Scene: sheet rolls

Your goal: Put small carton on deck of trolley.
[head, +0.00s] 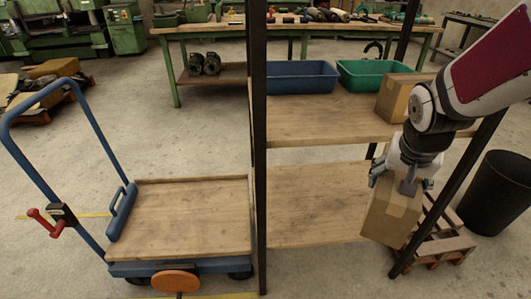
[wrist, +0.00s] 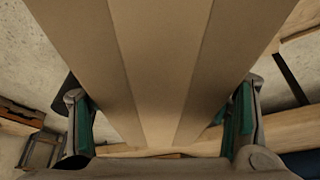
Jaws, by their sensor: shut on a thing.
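The small carton (head: 391,211) is a brown taped box at the right in the head view. My gripper (head: 403,180) is shut on it from above and holds it, slightly tilted, by the right end of the shelf rack. In the wrist view the carton (wrist: 160,60) fills the middle, with the green finger pads of my gripper (wrist: 162,125) on either side of it. The trolley (head: 180,222) stands at the left of the rack. Its wooden deck is empty, with a blue push handle at its left end.
The rack's dark post (head: 259,150) stands between the trolley and the carton. The upper shelf (head: 325,119) holds a blue bin (head: 302,78), a green bin (head: 368,75) and another carton (head: 398,97). The lower shelf (head: 310,205) is bare. A black bin (head: 494,192) and a pallet (head: 440,245) are at the right.

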